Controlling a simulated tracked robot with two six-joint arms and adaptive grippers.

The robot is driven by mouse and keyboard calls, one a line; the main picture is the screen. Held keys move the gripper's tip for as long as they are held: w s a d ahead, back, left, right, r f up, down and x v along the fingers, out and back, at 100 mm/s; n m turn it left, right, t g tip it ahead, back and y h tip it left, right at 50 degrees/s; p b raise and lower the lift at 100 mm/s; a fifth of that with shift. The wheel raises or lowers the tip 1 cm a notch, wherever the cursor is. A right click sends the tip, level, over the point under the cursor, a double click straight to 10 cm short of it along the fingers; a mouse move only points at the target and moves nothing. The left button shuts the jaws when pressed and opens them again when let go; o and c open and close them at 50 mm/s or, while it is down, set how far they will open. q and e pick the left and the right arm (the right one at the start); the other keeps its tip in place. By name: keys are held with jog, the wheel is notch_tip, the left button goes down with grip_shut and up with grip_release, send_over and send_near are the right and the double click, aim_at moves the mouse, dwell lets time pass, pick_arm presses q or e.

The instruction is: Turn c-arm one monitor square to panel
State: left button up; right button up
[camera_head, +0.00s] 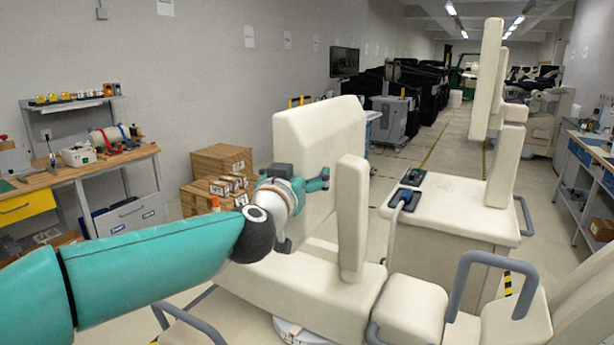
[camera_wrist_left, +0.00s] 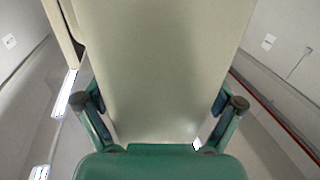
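Everything near my left arm is cream and smooth, like covered equipment. A large upright cream slab (camera_head: 312,130) stands in the middle of the head view, with a narrower upright cream slab (camera_head: 352,215) to its right. I cannot tell for sure which is the c-arm monitor. My left gripper (camera_head: 318,182) is in front of the large slab's lower right part. In the left wrist view a broad cream surface (camera_wrist_left: 165,60) runs between the fingers of the left gripper (camera_wrist_left: 160,108). The fingers are spread wide; contact with the surface is unclear. My right gripper is out of view.
A cream cart (camera_head: 455,210) with grey handles stands right of the slabs, bearing a tall cream column (camera_head: 488,80). Cardboard boxes (camera_head: 220,165) are stacked behind my left arm. A workbench (camera_head: 80,175) lines the left wall. An open aisle runs toward the back.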

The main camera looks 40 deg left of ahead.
pick_arm(q)
jog(key=v, duration=1.2)
jog(key=shift+d, duration=0.2)
jog(key=shift+s+f, duration=0.1)
